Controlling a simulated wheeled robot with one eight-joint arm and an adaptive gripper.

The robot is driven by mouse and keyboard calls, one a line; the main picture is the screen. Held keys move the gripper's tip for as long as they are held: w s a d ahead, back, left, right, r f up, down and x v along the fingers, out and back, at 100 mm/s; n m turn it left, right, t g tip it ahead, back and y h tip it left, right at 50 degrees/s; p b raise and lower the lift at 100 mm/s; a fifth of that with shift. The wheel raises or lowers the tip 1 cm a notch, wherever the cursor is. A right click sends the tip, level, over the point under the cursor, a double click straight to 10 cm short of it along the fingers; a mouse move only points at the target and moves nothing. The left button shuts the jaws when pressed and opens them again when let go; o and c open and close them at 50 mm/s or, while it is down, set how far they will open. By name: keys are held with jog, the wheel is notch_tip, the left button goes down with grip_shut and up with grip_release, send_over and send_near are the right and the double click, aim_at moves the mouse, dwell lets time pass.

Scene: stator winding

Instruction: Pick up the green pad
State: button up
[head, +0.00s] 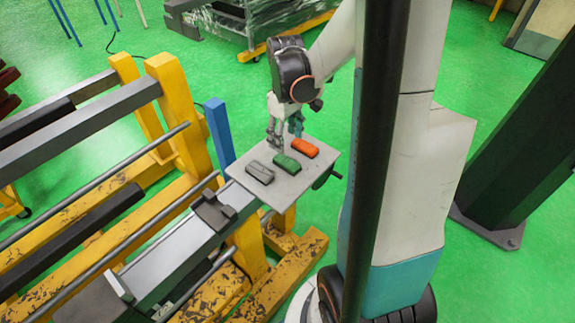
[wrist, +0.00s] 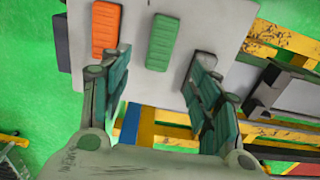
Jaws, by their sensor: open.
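The green pad (head: 287,164) lies flat on a small grey plate (head: 270,192), between a dark grey pad (head: 260,172) and an orange pad (head: 304,148). My gripper (head: 284,143) is above the plate, close over the far side of the green pad. In the wrist view my gripper (wrist: 157,62) is open and empty, its fingers spread wide to the left and right. The green pad (wrist: 162,42) shows beyond and between the fingertips. The orange pad (wrist: 105,28) is beyond the left finger.
A yellow and grey frame with long bars (head: 110,230) stands left of the plate, with a blue post (head: 219,136) near the plate's corner. A black handle (head: 327,178) sticks out at the plate's right edge. A dark pillar (head: 520,130) stands far right. Green floor is open around.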

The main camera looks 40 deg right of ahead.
aim_at(287, 161)
notch_tip(287, 161, down, 9)
jog(key=b, duration=0.3)
jog(key=shift+s, duration=0.15)
jog(key=shift+r, duration=0.1)
jog(key=c, duration=1.1)
